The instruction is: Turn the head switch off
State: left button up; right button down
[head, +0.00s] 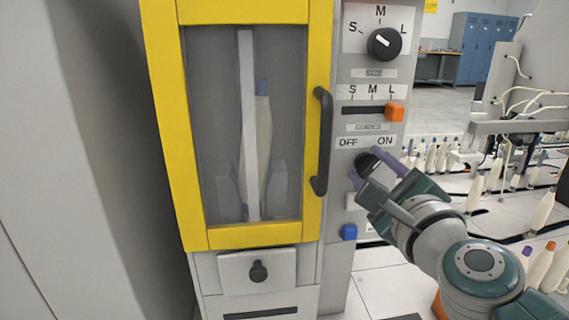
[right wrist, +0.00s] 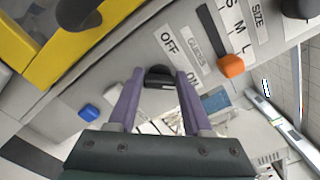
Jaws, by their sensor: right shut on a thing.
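The head switch is a black rotary knob (head: 366,162) on the grey control panel, just below the printed words OFF and ON. It also shows in the right wrist view (right wrist: 158,76), with a small light mark on its side near the ON side; its exact setting is hard to tell. My right gripper (head: 367,168) reaches in from the lower right. Its two purple fingers are shut on the knob, one on each side, as the right wrist view (right wrist: 160,80) shows. The fingers hide part of the knob in the head view. My left gripper is not in view.
Above are an orange guides slider (head: 395,112) at L and a black size dial (head: 384,43). A blue button (head: 349,232) sits below. A yellow-framed door (head: 168,130) with a black handle (head: 323,140) is to the left. Several bobbins stand at right.

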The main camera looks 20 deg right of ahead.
jog(key=shift+n, duration=0.3)
jog(key=n+p, duration=0.1)
jog(key=n, duration=0.2)
jog(key=shift+n, duration=0.4)
jog(key=n+p, duration=0.1)
jog(key=n, duration=0.2)
jog(key=shift+f+n, duration=0.1)
jog(key=shift+n, duration=0.2)
jog(key=n+p, duration=0.1)
jog(key=n, duration=0.3)
jog(key=shift+f+p, duration=0.1)
jog(key=shift+p, duration=0.25)
jog(key=shift+f+n+p, duration=0.15)
jog(key=shift+n+p, duration=0.3)
jog(key=shift+n, duration=1.45)
jog(key=shift+c, duration=1.6)
grip_release()
